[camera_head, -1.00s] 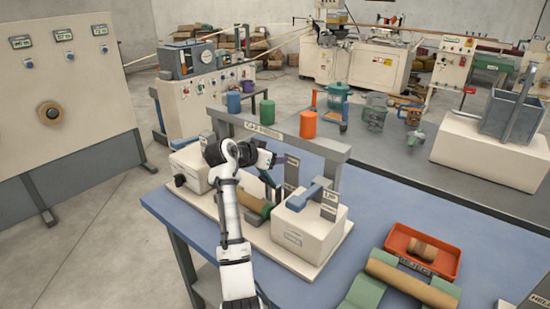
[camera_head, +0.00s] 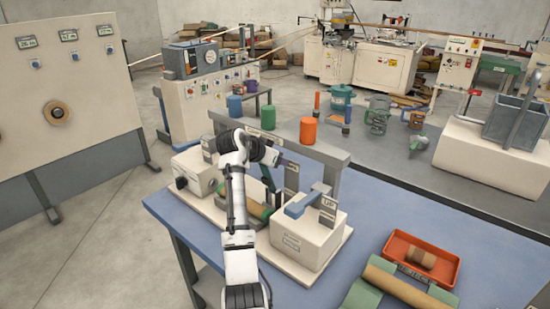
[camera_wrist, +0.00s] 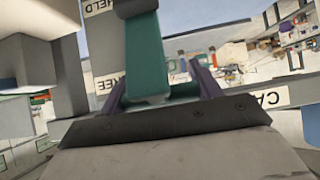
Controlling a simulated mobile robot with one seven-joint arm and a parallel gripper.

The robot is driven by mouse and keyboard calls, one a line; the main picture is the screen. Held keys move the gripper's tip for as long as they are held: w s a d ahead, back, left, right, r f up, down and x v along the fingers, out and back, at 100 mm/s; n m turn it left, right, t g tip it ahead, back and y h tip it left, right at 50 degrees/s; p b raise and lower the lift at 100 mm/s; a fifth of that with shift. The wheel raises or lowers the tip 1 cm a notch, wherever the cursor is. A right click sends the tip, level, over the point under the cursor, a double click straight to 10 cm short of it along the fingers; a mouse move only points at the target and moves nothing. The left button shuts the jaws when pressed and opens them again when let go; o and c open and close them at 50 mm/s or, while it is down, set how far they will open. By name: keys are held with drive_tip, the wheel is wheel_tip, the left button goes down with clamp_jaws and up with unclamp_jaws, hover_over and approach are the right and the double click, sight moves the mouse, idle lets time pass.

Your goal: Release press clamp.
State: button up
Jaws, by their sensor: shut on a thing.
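The bench-top winder has a pale base with two white end blocks and a tan roll (camera_head: 246,207) between them. The dark teal press clamp lever (camera_head: 269,178) stands up behind the roll. In the wrist view the teal lever (camera_wrist: 146,55) fills the space between the two purple fingers of my gripper (camera_wrist: 160,88), which is shut on it. HELD and FREE labels show near it in that view. In the head view my gripper (camera_head: 279,160) is small and partly hidden by my wrist. The lever's lower end and pivot are hidden.
A blue lever (camera_head: 307,200) with an UP label sits on the right block (camera_head: 306,239). An orange tray (camera_head: 452,265) and green-and-tan roll stand at the right. Blue table is bare between.

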drive_tip(key=shift+d+f, duration=0.15)
drive_tip(key=shift+f, duration=0.5)
drive_tip(key=o, duration=1.4)
drive_tip(key=shift+r, duration=0.15)
drive_tip(key=shift+s+a+r+p, duration=0.2)
drive_tip(key=shift+r+p, duration=0.35)
drive_tip(key=shift+r, duration=0.3)
drive_tip(key=shift+s+a+r+p, duration=0.25)
drive_tip(key=shift+r+p, duration=0.35)
drive_tip(key=shift+r, duration=0.3)
drive_tip(key=shift+s+a+r+p, duration=0.2)
drive_tip(key=shift+r+p, duration=0.35)
drive_tip(key=shift+r, duration=0.3)
drive_tip(key=shift+s+a+r, duration=0.35)
drive_tip(key=shift+s+r, duration=0.15)
drive_tip(key=shift+r, duration=1.15)
drive_tip(key=shift+s+a+r, duration=0.35)
drive_tip(key=shift+s+r, duration=0.2)
drive_tip(key=shift+r, duration=1.15)
drive_tip(key=shift+s+a+r, duration=0.35)
drive_tip(key=shift+s+r, duration=0.15)
drive_tip(key=shift+r, duration=1.15)
